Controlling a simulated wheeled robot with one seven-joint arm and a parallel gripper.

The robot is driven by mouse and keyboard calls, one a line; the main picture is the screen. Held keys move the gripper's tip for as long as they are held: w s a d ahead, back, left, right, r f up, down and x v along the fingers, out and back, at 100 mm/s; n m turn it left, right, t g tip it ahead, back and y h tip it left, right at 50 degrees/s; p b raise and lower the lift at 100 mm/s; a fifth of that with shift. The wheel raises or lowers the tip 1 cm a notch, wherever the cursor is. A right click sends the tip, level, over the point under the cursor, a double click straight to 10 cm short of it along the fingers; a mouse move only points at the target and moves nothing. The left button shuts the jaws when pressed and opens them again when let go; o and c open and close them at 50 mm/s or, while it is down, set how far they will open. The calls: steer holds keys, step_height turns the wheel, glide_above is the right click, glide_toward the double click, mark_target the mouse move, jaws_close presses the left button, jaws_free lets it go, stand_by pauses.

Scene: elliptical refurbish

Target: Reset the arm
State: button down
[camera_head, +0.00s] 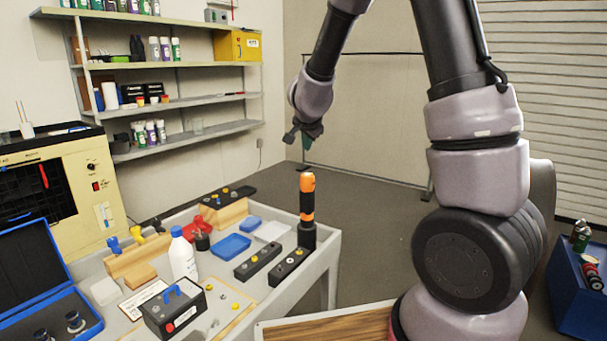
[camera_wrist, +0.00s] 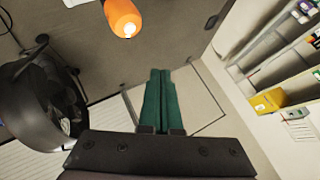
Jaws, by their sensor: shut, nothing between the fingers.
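My arm is raised over the far right of the workbench, clear of the table. My gripper (camera_head: 306,142) hangs in the air above and behind an orange-and-black tool (camera_head: 307,197), apart from it. In the wrist view the green fingers (camera_wrist: 157,98) lie side by side, shut with nothing between them. The tool stands upright in a black holder at the bench's right corner. Its orange end also shows at the top of the wrist view (camera_wrist: 122,16).
The white workbench (camera_head: 322,246) holds a white bottle (camera_head: 182,257), blue tray (camera_head: 231,246), black blocks and a black box (camera_head: 173,312). Stocked shelves (camera_head: 185,140) line the left wall. A blue crate (camera_head: 580,305) stands at right. Open floor lies behind the bench.

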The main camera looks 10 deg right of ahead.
steer(key=s+r+n+y, duration=0.45)
steer(key=s+r, duration=0.65)
steer(key=r, duration=0.4)
steer(key=s+d+n+g, duration=0.1)
steer(key=s+d, duration=0.2)
steer(key=s, duration=0.7)
steer(key=s+d+n+g+h, duration=0.1)
steer(key=s+d, duration=0.2)
steer(key=s, duration=0.8)
steer(key=shift+d+r, duration=0.15)
